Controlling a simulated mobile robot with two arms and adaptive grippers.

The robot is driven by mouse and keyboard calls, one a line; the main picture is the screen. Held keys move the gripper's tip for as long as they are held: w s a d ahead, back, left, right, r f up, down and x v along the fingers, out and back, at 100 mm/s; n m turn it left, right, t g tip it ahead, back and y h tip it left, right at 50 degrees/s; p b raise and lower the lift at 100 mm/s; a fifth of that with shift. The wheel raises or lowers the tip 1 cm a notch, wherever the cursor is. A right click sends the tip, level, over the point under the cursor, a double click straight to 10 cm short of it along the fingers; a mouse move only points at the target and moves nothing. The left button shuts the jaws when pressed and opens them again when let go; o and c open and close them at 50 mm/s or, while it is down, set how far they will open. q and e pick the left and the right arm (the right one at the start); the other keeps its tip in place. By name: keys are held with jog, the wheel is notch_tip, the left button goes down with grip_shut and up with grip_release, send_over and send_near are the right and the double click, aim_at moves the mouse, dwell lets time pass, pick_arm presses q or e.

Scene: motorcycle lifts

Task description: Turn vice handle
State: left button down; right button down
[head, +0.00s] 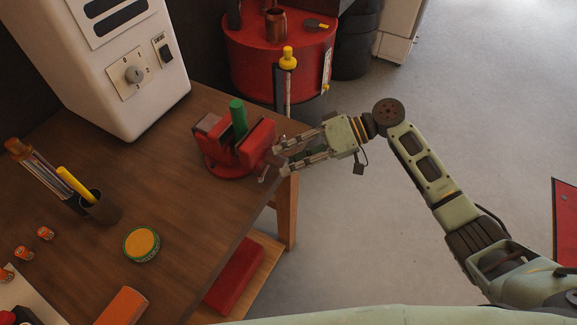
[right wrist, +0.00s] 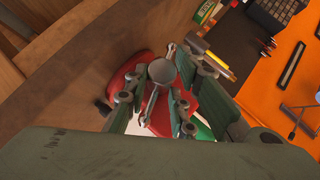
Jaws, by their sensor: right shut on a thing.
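The red vice (head: 222,160) stands at the right edge of the wooden workbench. A green cylinder (head: 238,116) stands upright between its jaws. The vice handle (head: 263,171) is a thin metal bar at the vice's right end, largely covered by my fingers. My right gripper (head: 279,158) reaches it from the right and is shut on it. In the right wrist view, the metal handle (right wrist: 150,104) and the round grey screw end show between the fingers (right wrist: 158,98), with the red vice (right wrist: 128,75) behind. My left gripper is out of view.
The workbench (head: 190,215) carries a white machine (head: 125,60), a pen cup (head: 101,208) and a yellow-topped tin (head: 141,245). A red drum (head: 262,65) stands behind the vice.

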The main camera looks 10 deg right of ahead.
jog(key=shift+s+f+m+g+y+b, duration=0.1)
jog(key=shift+f+m+g+y+b, duration=0.3)
jog(key=shift+m+y+b, duration=0.9)
jog(key=shift+s+f+m+g+y+b, duration=0.1)
jog(key=shift+f+m+g+y+b, duration=0.55)
jog(key=shift+b, duration=1)
jog(key=shift+f+m+g+y+b, duration=0.1)
jog(key=shift+f+m+y+b, duration=0.2)
jog(key=shift+m+y+b, duration=1.1)
jog(key=c, duration=1.7)
grip_release()
jog(key=shift+d, duration=0.1)
jog(key=shift+o, duration=0.4)
jog(key=shift+s+r, duration=0.1)
jog(key=shift+r, duration=0.2)
jog(key=shift+r, duration=0.1)
jog(key=v, duration=1.2)
